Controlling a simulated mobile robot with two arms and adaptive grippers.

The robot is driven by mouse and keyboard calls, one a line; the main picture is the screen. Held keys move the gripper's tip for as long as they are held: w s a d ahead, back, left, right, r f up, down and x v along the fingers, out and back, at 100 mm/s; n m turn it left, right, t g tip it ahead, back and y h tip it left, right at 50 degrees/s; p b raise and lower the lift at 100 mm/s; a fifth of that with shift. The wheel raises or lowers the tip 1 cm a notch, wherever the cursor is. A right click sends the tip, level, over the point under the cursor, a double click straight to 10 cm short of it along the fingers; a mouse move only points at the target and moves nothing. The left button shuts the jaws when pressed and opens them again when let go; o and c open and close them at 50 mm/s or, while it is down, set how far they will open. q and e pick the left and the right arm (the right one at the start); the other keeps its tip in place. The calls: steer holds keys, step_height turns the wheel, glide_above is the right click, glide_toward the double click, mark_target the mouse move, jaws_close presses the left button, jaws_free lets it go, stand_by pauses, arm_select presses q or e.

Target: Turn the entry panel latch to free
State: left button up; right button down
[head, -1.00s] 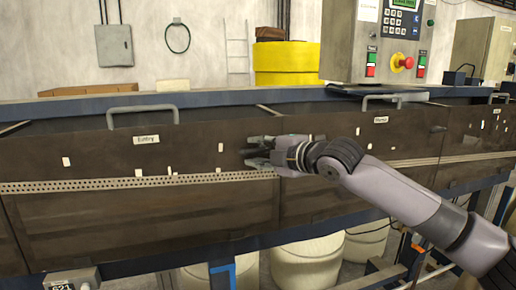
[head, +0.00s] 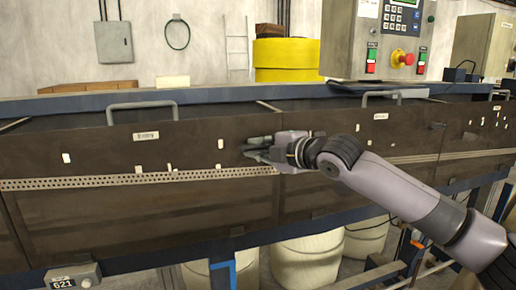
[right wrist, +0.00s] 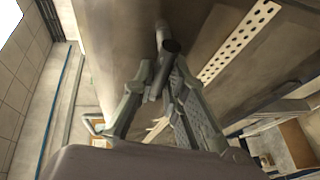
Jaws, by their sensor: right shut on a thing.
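The entry panel (head: 95,148) is a dark brown board with an "Entry" label (head: 146,135) and a grey handle on top. My right gripper (head: 252,150) is at the right end of this panel, near its seam with the panel beside it. The right wrist view shows its two fingers (right wrist: 155,80) closed around a small grey latch (right wrist: 162,35) with a dark round end. The fingers hide the latch in the head view, and its exact angle is hard to tell. My left gripper is not in view.
A perforated strip (head: 120,181) runs along the panel below the gripper. A control box (head: 376,40) with a red button stands above the machine at the right. Pale bins (head: 308,250) stand below.

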mark_target(261, 128)
steer(key=shift+m, duration=0.3)
steer(key=shift+r+m+y+p, duration=0.2)
steer(key=shift+m+y+p, duration=0.25)
steer(key=shift+m, duration=0.25)
steer(key=m+t, duration=0.1)
steer(key=m, duration=0.1)
steer(key=m+t+y+b, duration=0.1)
steer(key=m, duration=0.2)
steer(key=d+r+m+t+y, duration=0.1)
steer(key=m, duration=0.1)
steer(key=shift+w+m, duration=0.15)
steer(key=shift+m, duration=0.25)
steer(key=m, duration=0.1)
steer(key=m+t, duration=0.1)
steer(key=m+t+b, duration=0.1)
steer(key=shift+w+d+r+h, duration=0.1)
steer(key=shift+d+r+h, duration=0.05)
steer(key=shift+d+h, duration=0.1)
steer(key=shift+w+d+r+m+t+h, duration=0.15)
steer(key=shift+m+t+h, duration=0.2)
steer(key=shift+m, duration=0.75)
steer(key=shift+s+d+m+t+h, duration=0.15)
steer(key=shift+m+t, duration=0.3)
steer(key=shift+m, duration=0.65)
steer(key=shift+w+d+r+m+t+h, duration=0.15)
steer(key=shift+m+t+h, duration=0.2)
steer(key=shift+m, duration=0.75)
steer(key=shift+f+t, duration=0.1)
steer(key=shift+t, duration=0.15)
